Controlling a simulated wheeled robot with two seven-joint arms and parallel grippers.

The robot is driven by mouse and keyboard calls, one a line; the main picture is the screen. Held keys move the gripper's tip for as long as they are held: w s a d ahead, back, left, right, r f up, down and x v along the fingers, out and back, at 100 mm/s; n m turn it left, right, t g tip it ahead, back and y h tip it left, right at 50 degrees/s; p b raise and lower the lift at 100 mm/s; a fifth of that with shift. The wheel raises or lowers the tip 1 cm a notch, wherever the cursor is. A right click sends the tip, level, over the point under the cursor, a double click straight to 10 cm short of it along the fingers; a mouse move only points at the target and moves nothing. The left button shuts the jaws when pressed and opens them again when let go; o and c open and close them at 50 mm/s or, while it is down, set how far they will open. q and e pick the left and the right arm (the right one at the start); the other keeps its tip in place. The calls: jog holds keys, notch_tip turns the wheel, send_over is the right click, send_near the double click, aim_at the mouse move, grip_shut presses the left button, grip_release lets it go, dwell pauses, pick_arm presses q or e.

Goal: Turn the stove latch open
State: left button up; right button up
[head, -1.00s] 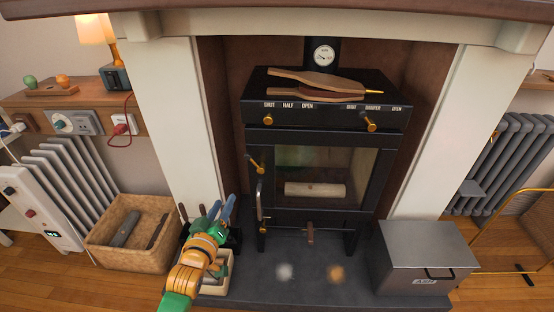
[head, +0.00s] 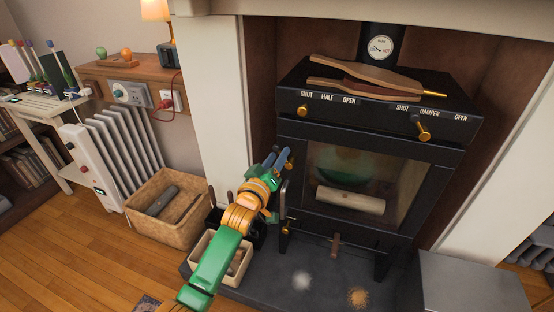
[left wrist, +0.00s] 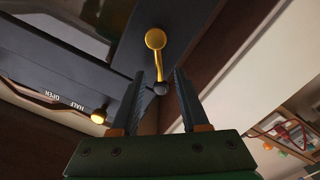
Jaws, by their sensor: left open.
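The black stove (head: 440,165) stands in the fireplace with its glass door closed. Its brass latch (left wrist: 156,40) shows in the left wrist view as a rod with a round knob, on the door's edge. In the head view my gripper largely hides the latch. My left gripper (head: 279,156) is at the left edge of the stove door, pointing up toward the latch. Contact cannot be told. My right gripper is not in view.
Brass control knobs (head: 423,131) sit on the stove's front panel above the door. Bellows (head: 372,75) lie on top. A grey metal box (head: 465,285) is at the front right.

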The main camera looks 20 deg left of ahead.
pick_arm(q)
grip_shut()
dwell(1.4)
